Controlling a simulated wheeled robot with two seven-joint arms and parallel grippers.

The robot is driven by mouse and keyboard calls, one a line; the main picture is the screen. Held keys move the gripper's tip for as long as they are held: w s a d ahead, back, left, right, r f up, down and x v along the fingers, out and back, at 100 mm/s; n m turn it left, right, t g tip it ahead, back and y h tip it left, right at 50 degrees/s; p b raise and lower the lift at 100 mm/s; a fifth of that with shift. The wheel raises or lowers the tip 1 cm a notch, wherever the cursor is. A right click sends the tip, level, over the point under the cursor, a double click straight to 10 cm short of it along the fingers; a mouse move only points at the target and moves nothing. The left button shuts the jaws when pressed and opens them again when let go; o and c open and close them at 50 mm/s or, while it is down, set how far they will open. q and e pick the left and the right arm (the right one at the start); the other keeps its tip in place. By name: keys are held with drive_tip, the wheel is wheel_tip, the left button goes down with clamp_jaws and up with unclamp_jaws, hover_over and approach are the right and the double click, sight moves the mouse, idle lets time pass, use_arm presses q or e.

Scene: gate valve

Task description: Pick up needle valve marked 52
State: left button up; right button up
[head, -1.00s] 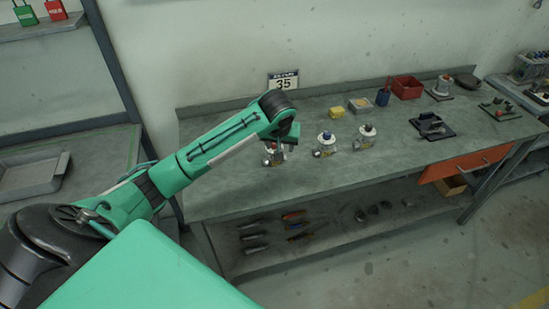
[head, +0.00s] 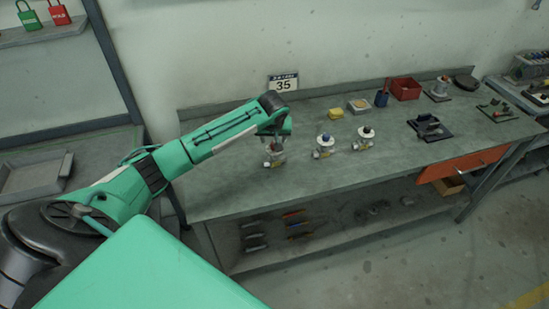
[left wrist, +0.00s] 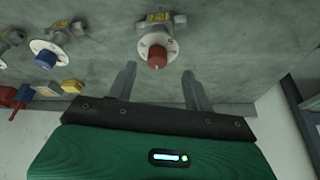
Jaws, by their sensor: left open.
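Three needle valves stand in a row on the grey workbench (head: 230,185). The left valve (head: 273,157) has a red knob, the middle valve (head: 324,147) a blue knob, and the right valve (head: 365,140) a dark knob. Their number marks are too small to read. My left gripper (head: 274,137) is just above the red-knob valve. In the left wrist view, the open jaws of the left gripper (left wrist: 159,72) frame the red knob (left wrist: 157,57), with nothing held between them. The blue-knob valve (left wrist: 46,56) is left of them. My right gripper is out of view.
Behind the valves are a yellow block (head: 336,113), a small box (head: 358,106) and a red bin (head: 406,89). A "35" sign (head: 283,83) is on the wall. Dark fixtures (head: 430,127) sit farther right. The bench is clear left of the valves.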

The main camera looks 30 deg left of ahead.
use_arm(q)
drive_tip(key=p+x, duration=0.1)
drive_tip(key=x, duration=0.2)
drive_tip(key=shift+w+d+p, duration=0.15)
drive_tip(key=shift+p, duration=0.15)
drive_tip(key=shift+x, duration=0.8)
clamp_jaws()
